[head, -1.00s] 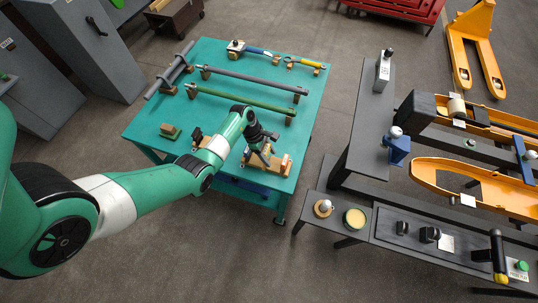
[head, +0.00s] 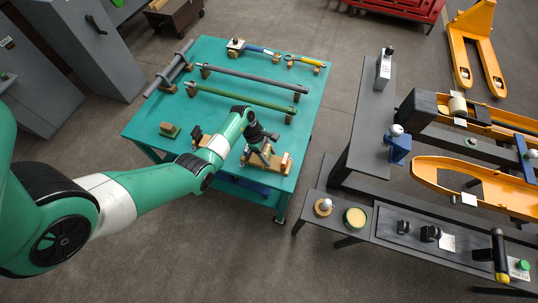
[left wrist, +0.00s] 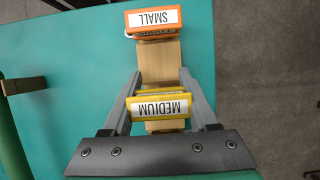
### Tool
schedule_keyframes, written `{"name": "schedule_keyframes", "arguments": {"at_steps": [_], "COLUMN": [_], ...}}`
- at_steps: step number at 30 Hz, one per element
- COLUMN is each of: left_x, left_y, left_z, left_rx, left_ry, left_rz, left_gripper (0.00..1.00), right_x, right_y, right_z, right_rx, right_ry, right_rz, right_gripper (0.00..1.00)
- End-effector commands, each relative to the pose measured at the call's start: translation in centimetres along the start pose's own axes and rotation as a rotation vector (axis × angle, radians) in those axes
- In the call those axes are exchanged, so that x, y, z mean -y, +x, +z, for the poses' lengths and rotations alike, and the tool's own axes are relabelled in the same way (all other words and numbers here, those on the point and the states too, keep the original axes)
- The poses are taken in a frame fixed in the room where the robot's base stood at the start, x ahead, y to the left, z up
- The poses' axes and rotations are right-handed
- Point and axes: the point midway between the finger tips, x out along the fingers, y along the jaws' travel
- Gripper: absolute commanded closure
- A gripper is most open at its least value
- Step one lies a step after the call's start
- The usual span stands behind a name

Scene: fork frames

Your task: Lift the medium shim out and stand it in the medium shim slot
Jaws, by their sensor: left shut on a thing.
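The medium shim is the yellow piece with a white MEDIUM label (left wrist: 160,108) in the left wrist view. It sits between the two grey fingers of my left gripper (left wrist: 159,88), which is shut on it. It lies over a wooden block (left wrist: 158,62), and I cannot tell whether it still touches the block. An orange piece labelled SMALL (left wrist: 153,19) is at the far end of the same block. In the head view my left gripper (head: 262,157) is over the front right of the teal table. I cannot make out the medium shim slot. My right gripper is not in view.
A dark bench (head: 365,125) with a blue holder (head: 397,150) stands to the right, across a floor gap.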

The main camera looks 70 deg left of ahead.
Motion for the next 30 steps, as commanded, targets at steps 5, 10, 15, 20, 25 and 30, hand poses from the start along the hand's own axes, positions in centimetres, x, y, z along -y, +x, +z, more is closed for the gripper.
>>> {"name": "schedule_keyframes", "arguments": {"at_steps": [5, 10, 15, 20, 25, 30], "left_x": [0.0, 0.0, 0.0, 0.0, 0.0, 0.0], "left_y": [0.5, 0.9, 1.1, 0.7, -0.1, -0.7], "left_z": [-0.2, -0.4, -0.4, -0.3, 0.0, 0.3], "left_rx": [0.0, 0.0, 0.0, 0.0, 0.0, 0.0], "left_ry": [0.0, 0.0, 0.0, 0.0, 0.0, 0.0], "left_rz": [0.0, 0.0, 0.001, 0.0, 0.0, 0.0], "left_gripper": [1.0, 1.0, 1.0, 1.0, 1.0, 1.0], "right_x": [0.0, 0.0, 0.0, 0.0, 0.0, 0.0], "right_y": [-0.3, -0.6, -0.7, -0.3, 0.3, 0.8], "right_z": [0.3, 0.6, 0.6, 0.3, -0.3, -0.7], "right_rx": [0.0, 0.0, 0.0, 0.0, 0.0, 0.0], "right_ry": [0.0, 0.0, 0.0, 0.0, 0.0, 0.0], "right_rz": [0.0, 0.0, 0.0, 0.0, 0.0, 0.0], "right_gripper": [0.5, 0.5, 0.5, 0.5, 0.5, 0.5]}}
